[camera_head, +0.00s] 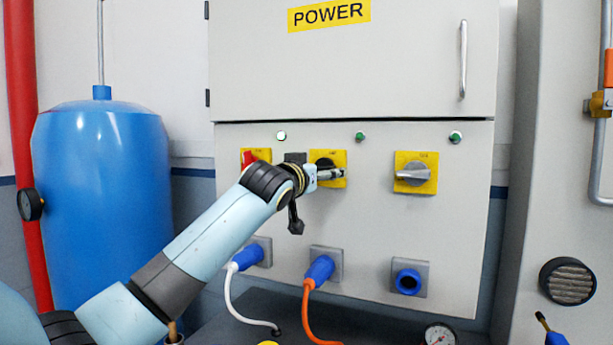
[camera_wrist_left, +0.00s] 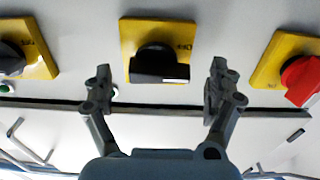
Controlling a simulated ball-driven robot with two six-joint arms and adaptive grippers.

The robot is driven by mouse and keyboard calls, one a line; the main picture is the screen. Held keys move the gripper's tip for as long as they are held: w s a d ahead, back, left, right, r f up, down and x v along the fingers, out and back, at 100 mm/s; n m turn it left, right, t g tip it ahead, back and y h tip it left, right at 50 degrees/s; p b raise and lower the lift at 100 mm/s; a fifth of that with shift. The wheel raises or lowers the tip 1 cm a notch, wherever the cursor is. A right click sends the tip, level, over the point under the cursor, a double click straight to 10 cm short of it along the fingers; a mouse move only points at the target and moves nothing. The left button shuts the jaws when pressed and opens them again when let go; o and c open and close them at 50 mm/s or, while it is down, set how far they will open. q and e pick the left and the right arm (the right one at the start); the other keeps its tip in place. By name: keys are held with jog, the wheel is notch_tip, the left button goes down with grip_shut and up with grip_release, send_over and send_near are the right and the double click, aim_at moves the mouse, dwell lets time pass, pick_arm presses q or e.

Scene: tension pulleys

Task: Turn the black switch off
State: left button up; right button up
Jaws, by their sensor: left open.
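The black switch (camera_wrist_left: 160,66) is a rotary knob on a yellow plate, the middle of three on the grey power cabinet. In the left wrist view its handle looks roughly sideways. In the head view the black switch (camera_head: 324,163) is partly hidden behind my left gripper (camera_head: 332,174). In the left wrist view my left gripper (camera_wrist_left: 160,82) is open, with one finger on each side of the knob and gaps between. I cannot tell how far the fingertips are from the panel. My right gripper is not in view.
A red switch (camera_head: 248,159) is left of the black one and a grey switch (camera_head: 413,173) right. Small round lamps (camera_head: 360,136) sit above. Below are blue plugs with a white cable (camera_head: 233,295) and an orange cable (camera_head: 307,312), and an empty blue socket (camera_head: 408,281).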

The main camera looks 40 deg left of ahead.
pick_arm(q)
jog(key=v, duration=1)
jog(key=shift+s, duration=0.15)
